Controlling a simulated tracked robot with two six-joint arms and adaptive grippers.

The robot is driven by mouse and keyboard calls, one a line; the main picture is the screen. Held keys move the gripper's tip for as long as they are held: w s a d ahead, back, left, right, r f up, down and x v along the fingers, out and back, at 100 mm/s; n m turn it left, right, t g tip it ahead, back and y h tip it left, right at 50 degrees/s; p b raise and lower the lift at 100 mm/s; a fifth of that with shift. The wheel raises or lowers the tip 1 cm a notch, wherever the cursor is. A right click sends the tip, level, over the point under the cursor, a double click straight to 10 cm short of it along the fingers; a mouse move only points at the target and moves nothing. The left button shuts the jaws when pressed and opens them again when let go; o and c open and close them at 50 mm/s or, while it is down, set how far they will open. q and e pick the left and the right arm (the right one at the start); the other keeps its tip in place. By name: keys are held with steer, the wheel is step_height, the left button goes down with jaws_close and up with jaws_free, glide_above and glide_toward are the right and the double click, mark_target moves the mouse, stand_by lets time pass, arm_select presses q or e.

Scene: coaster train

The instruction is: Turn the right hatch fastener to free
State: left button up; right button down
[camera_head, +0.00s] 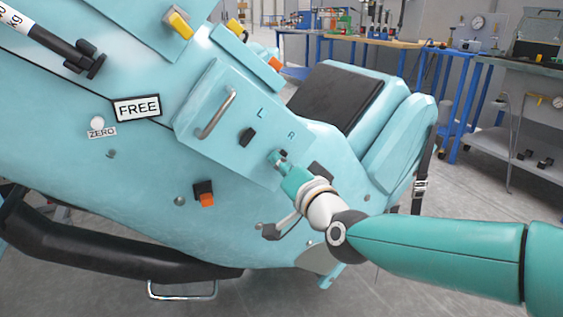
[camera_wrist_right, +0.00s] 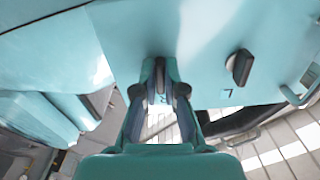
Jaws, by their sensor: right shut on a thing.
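The hatch (camera_head: 190,115) is a light-blue panel with a metal handle and the letters L and R. The left fastener (camera_head: 248,137) is a dark knob below the L; it also shows in the right wrist view (camera_wrist_right: 240,67). My right gripper (camera_head: 279,160) is at the hatch's lower right corner, below the R. In the right wrist view its fingers (camera_wrist_right: 160,76) are shut on the right fastener (camera_wrist_right: 160,72), a dark upright knob between the fingertips. The fingers hide much of it, and its exact turn is hard to tell. My left gripper is out of view.
A FREE sign (camera_head: 136,108) and a small ZERO label (camera_head: 102,133) are on the body left of the hatch. The metal handle (camera_head: 216,113) stands out from the hatch. A black seat pad (camera_head: 335,100) lies behind. Blue workbenches (camera_head: 365,44) stand at the back.

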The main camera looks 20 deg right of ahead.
steer(key=shift+a+f+n, duration=0.1)
steer(key=shift+f+n, duration=0.2)
steer(key=shift+n, duration=0.2)
steer(key=c, duration=1.3)
jaws_free()
steer(key=shift+o, duration=0.2)
steer(key=shift+r, duration=0.1)
steer(key=shift+r, duration=0.1)
steer(key=s, duration=1.2)
steer(key=shift+d, duration=0.25)
steer(key=shift+w, duration=0.1)
